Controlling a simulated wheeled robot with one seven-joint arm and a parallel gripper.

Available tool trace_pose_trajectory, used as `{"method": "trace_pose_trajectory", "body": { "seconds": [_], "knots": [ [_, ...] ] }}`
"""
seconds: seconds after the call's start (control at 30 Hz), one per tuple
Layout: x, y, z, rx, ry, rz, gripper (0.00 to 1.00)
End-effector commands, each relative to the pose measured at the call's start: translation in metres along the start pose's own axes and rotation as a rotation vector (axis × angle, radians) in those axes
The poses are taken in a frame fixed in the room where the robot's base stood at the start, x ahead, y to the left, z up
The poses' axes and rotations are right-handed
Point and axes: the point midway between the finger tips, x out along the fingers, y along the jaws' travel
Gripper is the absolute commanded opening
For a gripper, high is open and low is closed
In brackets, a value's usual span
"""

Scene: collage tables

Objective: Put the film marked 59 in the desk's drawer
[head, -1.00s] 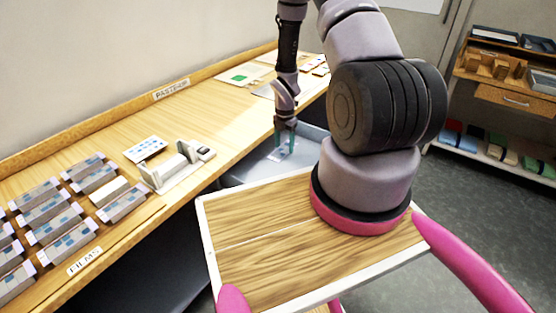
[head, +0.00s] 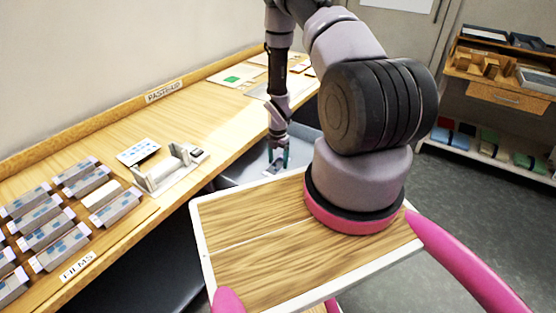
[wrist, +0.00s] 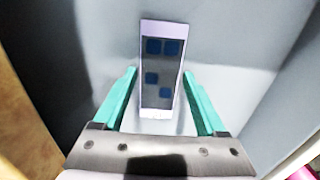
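My gripper (head: 278,160) is low inside the open grey drawer (head: 232,172) of the desk. The film is a pale strip with a dark face and several blue squares. It also shows under the fingers in the head view (head: 272,171). I cannot tell whether the film touches the drawer floor.
Several similar films (head: 60,245) lie in rows on the desk at the left, by a FILMS label (head: 77,267). A white device (head: 168,172) and a spotted card (head: 138,151) are near them. A shelf unit (head: 500,95) stands at the far right.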

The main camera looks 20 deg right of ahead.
Motion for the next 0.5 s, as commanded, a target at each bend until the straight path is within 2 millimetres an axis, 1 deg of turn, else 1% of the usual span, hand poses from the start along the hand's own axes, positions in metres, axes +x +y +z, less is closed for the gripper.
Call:
{"method": "trace_pose_trajectory", "body": {
  "seconds": [0.37, 0.5],
  "knots": [
    [-0.002, 0.0, 0.0, 0.001, -0.001, 0.001, 0.94],
    [-0.016, 0.001, 0.001, 0.0, -0.001, 0.003, 0.94]
  ]
}}
